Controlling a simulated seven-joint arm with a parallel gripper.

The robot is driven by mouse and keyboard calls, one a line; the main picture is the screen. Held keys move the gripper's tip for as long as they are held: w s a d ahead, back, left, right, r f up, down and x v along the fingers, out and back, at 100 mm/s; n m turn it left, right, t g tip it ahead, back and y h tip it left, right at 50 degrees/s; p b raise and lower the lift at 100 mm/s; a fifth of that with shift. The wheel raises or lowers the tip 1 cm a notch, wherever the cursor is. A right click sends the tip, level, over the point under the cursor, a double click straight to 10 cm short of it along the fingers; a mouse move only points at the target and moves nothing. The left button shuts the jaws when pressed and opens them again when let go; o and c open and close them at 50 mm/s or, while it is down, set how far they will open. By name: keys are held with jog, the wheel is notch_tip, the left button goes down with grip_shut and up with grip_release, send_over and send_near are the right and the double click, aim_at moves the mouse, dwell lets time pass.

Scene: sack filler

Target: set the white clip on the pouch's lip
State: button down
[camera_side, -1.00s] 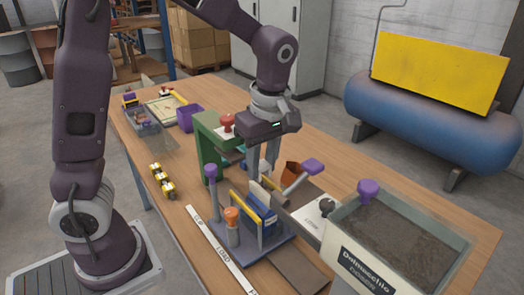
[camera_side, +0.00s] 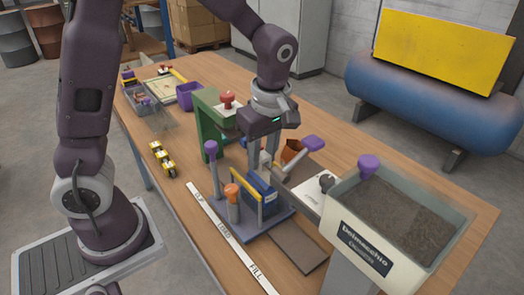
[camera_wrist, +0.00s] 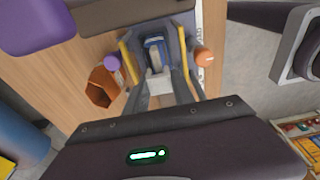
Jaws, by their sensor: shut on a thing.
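The blue pouch (camera_side: 262,188) stands upright in a grey holder (camera_side: 235,224) on the bench, between yellow bars. In the wrist view the pouch (camera_wrist: 155,43) shows dark blue with a pale patch, beyond the fingertips. My gripper (camera_side: 267,165) points down just behind the pouch as the side view sees it. Its fingers are shut on the white clip (camera_wrist: 160,84), which sits between the fingertips in the wrist view. In the side view the clip (camera_side: 266,158) is small and partly hidden by the fingers. I cannot tell whether it touches the pouch's lip.
A purple-knobbed lever (camera_side: 313,143) and an orange container (camera_side: 292,151) are close to my gripper's right. A soil-filled hopper (camera_side: 350,225) stands at front right. A green press (camera_side: 207,115) is behind left.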

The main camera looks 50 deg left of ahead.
jog(key=shift+f, duration=0.9)
jog(key=c, duration=1)
grip_release()
jog(key=shift+r, duration=0.1)
